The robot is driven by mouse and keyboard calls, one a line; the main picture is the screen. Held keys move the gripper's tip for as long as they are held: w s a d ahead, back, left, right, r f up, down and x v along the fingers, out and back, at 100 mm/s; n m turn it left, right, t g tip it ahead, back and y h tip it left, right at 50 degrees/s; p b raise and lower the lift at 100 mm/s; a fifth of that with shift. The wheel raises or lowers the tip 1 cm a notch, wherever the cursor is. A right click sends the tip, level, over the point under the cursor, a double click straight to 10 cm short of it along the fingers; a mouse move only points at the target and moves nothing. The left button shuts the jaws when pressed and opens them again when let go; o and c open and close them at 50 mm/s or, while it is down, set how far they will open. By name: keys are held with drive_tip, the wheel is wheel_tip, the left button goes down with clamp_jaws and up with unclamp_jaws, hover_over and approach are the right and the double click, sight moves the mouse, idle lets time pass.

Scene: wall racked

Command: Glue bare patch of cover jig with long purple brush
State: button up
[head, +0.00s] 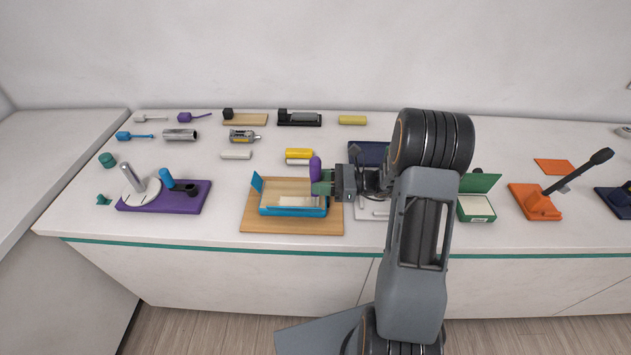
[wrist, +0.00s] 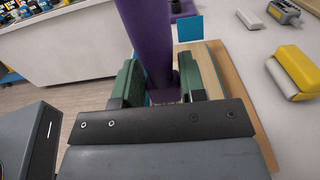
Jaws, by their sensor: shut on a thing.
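My gripper (head: 322,187) is shut on a long purple brush (head: 315,168), with its green fingers on either side of the handle. The brush also fills the upper middle of the wrist view (wrist: 148,35); its lower end is mostly hidden by the gripper. The cover jig appears to be the blue tray (head: 292,211) with a raised blue flap, on a wooden board (head: 288,228). A pale surface (head: 297,201) lies inside it. The brush is over the jig's right rear part; I cannot tell whether it touches. The bare patch is not clear.
A purple base (head: 190,204) with a white disc and posts stands left. A green box (head: 477,208) and an orange stand (head: 535,203) are right. Yellow and white blocks (head: 299,154) lie behind the jig. A smaller purple tool (head: 195,117) lies back left.

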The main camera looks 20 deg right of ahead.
drive_tip(key=shift+s+d, duration=0.15)
drive_tip(key=shift+d, duration=0.3)
idle(0.3)
drive_tip(key=shift+x, duration=2.2)
drive_tip(key=shift+p+x, duration=0.4)
drive_tip(key=shift+x, duration=1.8)
drive_tip(key=shift+b+x, duration=0.3)
drive_tip(key=shift+x, duration=1.95)
